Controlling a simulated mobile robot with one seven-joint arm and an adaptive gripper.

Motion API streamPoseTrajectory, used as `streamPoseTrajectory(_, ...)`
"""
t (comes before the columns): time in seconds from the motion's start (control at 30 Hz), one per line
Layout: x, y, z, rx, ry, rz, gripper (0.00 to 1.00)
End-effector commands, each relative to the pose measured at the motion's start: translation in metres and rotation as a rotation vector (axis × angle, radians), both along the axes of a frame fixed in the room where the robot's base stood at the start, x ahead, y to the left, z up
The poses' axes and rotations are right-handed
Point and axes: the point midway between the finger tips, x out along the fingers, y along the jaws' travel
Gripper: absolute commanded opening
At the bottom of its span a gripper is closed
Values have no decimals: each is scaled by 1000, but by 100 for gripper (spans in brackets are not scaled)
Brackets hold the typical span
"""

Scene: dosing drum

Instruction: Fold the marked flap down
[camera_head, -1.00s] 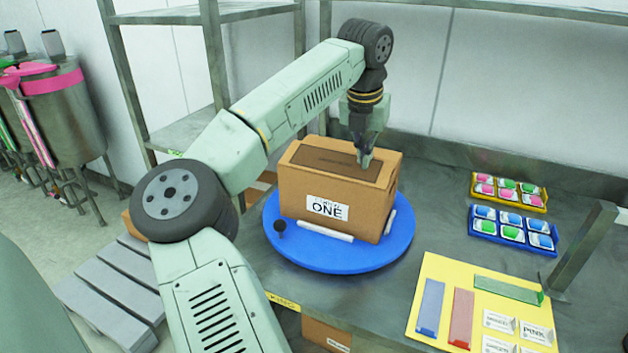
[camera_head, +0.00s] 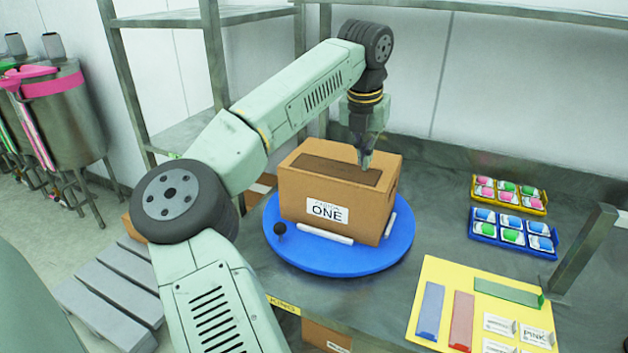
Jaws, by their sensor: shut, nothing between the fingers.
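A brown cardboard box (camera_head: 310,186) with a white label reading "ONE" stands on a blue round turntable (camera_head: 350,262). Its top shows a long dark brown panel (camera_head: 340,169) framed by lighter cardboard; I cannot tell from here which part is the marked flap. My gripper (camera_head: 365,165) points down at the right part of the box top, its fingers shut and empty. The fingertips are at or just above the dark panel; whether they touch it cannot be told.
White bars and a black knob (camera_head: 280,229) sit on the turntable around the box. To the right are a yellow board (camera_head: 425,335) with coloured strips and cards, a blue tray (camera_head: 513,244) and a yellow tray (camera_head: 541,208). A metal post (camera_head: 585,248) stands at the right.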

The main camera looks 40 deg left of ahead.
Motion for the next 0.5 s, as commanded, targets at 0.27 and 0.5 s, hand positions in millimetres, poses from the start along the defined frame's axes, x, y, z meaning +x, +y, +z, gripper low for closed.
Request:
streamPoseTrajectory(0.27,0,0,29,0,0,2,0)
streamPoseTrajectory(0.5,0,0,54,2,-1,1,0)
